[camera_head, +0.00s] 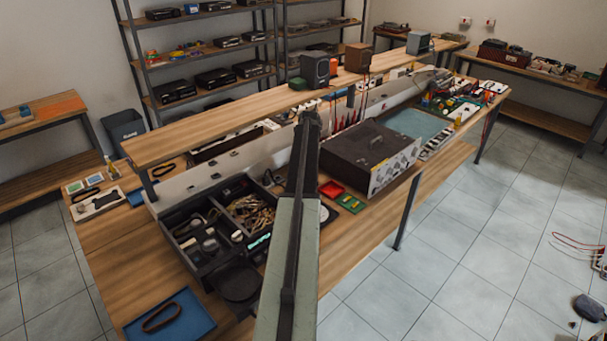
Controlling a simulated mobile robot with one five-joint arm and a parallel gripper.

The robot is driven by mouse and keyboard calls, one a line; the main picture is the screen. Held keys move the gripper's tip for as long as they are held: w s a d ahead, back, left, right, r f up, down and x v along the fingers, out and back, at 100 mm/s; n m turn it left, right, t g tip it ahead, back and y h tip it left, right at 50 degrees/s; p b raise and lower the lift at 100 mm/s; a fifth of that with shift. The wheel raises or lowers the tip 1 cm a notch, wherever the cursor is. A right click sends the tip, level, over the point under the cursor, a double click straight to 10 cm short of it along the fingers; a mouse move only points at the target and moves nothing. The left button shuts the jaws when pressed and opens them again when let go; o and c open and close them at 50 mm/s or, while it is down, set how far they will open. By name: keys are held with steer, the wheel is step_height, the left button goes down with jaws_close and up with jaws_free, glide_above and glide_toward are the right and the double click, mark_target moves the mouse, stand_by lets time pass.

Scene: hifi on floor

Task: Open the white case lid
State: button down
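I cannot make out a plainly white case with a lid. The nearest match is a large box (371,158) on the middle of the workbench, with a dark, closed-looking top and a pale, marked front face. My arm rises from the bottom middle, and its far end, with my gripper (309,117), shows small and dark just left of this box in the picture. I cannot see separate fingertips or anything held. A small pale grey box (419,43) stands at the far end of the bench's raised shelf.
The wooden workbench (120,245) is crowded, with an open black tray of parts (190,238) left of my arm and a blue mat (170,315) at the near corner. Tiled floor (450,250) is mostly clear at right, with a dark object (589,308) and red wires near the edge.

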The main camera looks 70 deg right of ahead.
steer(key=shift+s, duration=0.15)
steer(key=c, duration=1.2)
jaws_free()
steer(key=shift+f, duration=0.1)
steer(key=o, duration=0.4)
steer(key=shift+d+f, duration=0.1)
steer(key=shift+d, duration=0.1)
steer(key=shift+c, duration=0.2)
steer(key=shift+a, duration=0.1)
step_height(320, 180, up, 8)
steer(key=p, duration=0.7)
steer(key=shift+s+a+p, duration=0.2)
steer(key=shift+s+p, duration=0.05)
steer(key=shift+p, duration=0.15)
steer(key=shift+c, duration=0.3)
